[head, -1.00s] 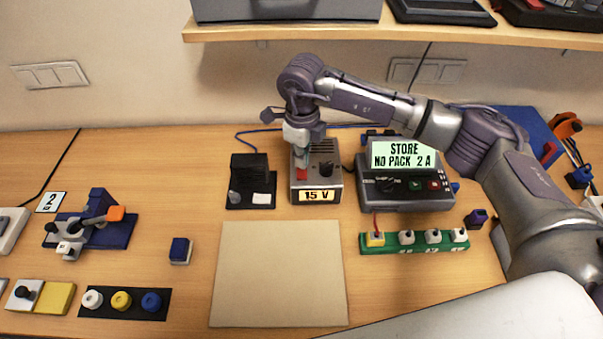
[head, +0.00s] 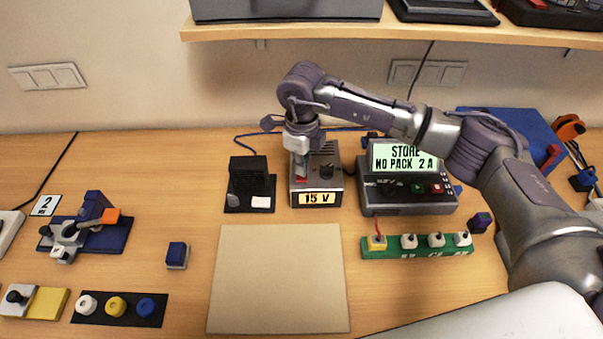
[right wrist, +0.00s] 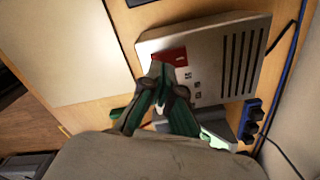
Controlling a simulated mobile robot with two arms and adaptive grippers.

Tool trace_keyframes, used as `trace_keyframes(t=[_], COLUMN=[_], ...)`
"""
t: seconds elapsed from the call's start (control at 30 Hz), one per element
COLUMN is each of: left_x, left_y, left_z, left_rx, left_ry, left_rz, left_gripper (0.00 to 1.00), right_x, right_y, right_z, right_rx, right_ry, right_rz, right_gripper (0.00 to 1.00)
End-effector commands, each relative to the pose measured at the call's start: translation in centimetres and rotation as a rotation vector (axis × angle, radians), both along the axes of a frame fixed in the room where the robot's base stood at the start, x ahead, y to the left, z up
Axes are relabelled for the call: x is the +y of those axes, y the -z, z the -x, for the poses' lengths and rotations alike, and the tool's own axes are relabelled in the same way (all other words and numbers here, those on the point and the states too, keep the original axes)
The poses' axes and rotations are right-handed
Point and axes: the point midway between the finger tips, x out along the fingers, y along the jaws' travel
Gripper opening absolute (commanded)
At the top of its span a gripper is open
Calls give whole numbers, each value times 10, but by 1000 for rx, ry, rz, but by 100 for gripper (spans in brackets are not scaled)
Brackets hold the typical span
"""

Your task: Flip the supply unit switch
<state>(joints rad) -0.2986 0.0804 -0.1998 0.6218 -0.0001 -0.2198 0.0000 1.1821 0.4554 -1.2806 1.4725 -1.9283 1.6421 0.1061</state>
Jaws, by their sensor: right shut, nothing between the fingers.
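The supply unit (head: 330,187) is a grey metal box with a dark knob, top vents and a "15 V" display, standing behind the beige mat. Its red switch (head: 300,181) is at the left, below my right gripper (head: 302,168). In the right wrist view the supply unit (right wrist: 208,75) fills the upper middle, with red (right wrist: 174,56) showing just beyond the tips of my right gripper (right wrist: 158,72). That gripper is shut and empty, right at the switch. I cannot tell whether it touches the switch or which way the switch is set. My left gripper is not in view.
A charger (head: 410,195) reading "STORE NO PACK 2 A" stands close on the right. A black block on a base (head: 248,180) stands close on the left. A green connector strip (head: 415,252) lies in front right. The beige mat (head: 278,280) is clear.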

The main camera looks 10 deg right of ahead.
Motion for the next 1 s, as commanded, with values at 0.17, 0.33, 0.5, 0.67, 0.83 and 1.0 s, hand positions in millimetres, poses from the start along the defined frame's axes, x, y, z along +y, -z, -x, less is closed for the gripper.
trace_keyframes(t=[0.17,0.33,0.5,0.67,0.83,1.0], left_x=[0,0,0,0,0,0], left_y=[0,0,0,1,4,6], left_z=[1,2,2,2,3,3], left_rx=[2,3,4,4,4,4], left_ry=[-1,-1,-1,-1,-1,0], left_rz=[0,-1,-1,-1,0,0], left_gripper=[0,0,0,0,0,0], right_x=[0,0,0,0,0,0], right_y=[0,0,0,1,4,6], right_z=[0,0,0,0,0,0], right_rx=[0,0,0,0,0,0], right_ry=[0,0,0,0,0,0], right_rz=[0,0,0,0,0,0], right_gripper=[0,0,0,0,0,0])
